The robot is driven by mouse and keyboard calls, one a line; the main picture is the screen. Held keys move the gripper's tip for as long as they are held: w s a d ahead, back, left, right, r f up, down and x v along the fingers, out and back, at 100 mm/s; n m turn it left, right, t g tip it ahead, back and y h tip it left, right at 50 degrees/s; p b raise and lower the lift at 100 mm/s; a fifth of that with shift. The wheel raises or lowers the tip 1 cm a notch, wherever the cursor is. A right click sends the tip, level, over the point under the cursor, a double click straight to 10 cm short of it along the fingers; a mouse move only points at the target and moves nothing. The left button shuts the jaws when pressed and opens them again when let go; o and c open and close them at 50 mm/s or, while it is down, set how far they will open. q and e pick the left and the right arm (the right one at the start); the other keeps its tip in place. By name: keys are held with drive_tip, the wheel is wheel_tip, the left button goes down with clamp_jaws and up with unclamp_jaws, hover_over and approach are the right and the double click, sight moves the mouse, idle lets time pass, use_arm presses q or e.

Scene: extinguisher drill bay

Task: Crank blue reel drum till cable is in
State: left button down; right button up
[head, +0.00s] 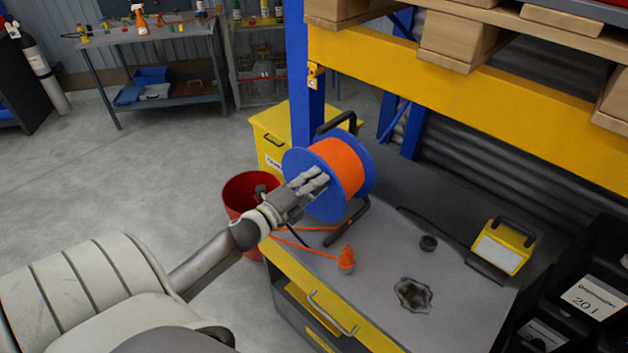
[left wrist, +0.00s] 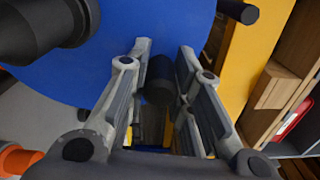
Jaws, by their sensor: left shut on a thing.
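The blue reel drum (head: 297,163) stands in a black frame on the grey bench top, with orange cable (head: 337,168) wound on it. A length of loose orange cable (head: 308,248) runs over the bench's left edge area to an orange plug (head: 346,260). My left gripper (head: 314,184) is at the drum's near face. In the left wrist view it is shut on the dark crank knob (left wrist: 159,86), which sits between its fingers in front of the blue drum face (left wrist: 115,75). My right gripper is not in view.
A red bucket (head: 243,187) stands left of the bench, beside a yellow box (head: 272,137). A blue post (head: 304,75) rises behind the reel.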

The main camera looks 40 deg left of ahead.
use_arm(q)
drive_tip(key=c, duration=1.3)
unclamp_jaws()
drive_tip(key=shift+s+f, duration=0.1)
drive_tip(key=shift+s, duration=0.5)
drive_tip(key=s, duration=1.1)
drive_tip(key=shift+a, duration=0.4)
drive_tip(key=shift+w, duration=0.1)
